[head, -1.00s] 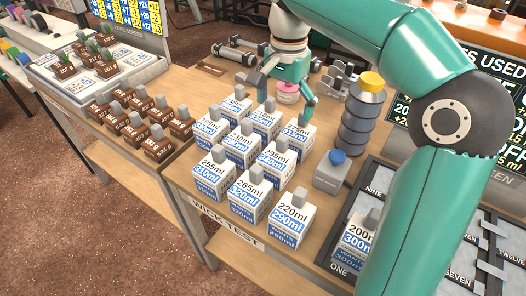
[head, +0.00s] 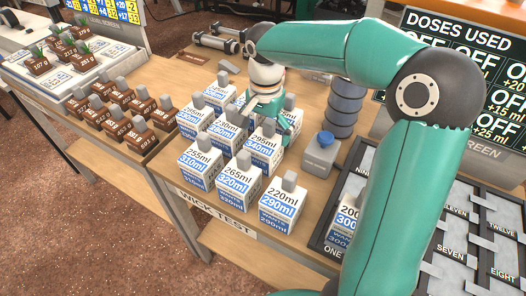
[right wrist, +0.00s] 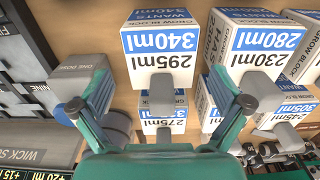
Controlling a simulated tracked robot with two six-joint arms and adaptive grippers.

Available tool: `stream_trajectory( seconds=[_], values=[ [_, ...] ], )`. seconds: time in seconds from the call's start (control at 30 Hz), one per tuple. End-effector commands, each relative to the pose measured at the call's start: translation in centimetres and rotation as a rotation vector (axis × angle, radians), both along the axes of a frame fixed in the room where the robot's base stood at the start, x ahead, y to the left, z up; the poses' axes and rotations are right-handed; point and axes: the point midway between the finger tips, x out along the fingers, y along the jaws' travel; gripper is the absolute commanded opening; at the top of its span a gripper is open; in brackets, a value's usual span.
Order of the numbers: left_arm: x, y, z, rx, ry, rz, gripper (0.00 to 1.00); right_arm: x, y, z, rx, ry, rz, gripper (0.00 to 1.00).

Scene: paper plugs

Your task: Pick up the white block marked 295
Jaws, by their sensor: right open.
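The white block marked 295 (head: 263,147) stands on the wooden bench at the right side of the cluster, with a grey plug on top. In the right wrist view the 295 block (right wrist: 160,62) appears upside down, its grey plug pointing down between my fingers. My right gripper (head: 267,122) is above and behind it, partly hiding the blocks there. It is open and empty, with its fingers (right wrist: 160,105) spread on either side of the plug, without visible contact. My left gripper is not in view.
White blocks marked 265 (head: 236,187), 220 (head: 282,213) and 230 (right wrist: 262,45) stand close by, among several others. A grey box with a blue knob (head: 322,155) is to the right. A dark ribbed cylinder (head: 344,110) stands behind it. Brown blocks (head: 133,133) are at left.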

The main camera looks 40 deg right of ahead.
Motion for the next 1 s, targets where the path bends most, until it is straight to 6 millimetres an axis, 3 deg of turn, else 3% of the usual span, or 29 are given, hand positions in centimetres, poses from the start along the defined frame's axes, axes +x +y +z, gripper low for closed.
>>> stream_trajectory(
  seconds=[0.23,0.53,0.9,1.0],
  values=[
    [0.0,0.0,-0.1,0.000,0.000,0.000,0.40,0.0,0.0,-3.4,0.000,0.004,0.000,1.00],
    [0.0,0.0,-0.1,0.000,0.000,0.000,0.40,0.1,0.1,-3.9,0.000,0.001,0.000,1.00],
    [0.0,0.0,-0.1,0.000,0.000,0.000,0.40,0.1,0.1,-3.9,-0.001,0.002,0.001,0.38],
    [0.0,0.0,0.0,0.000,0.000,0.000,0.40,0.1,0.1,-3.8,0.000,0.001,0.001,0.28]
  ],
)
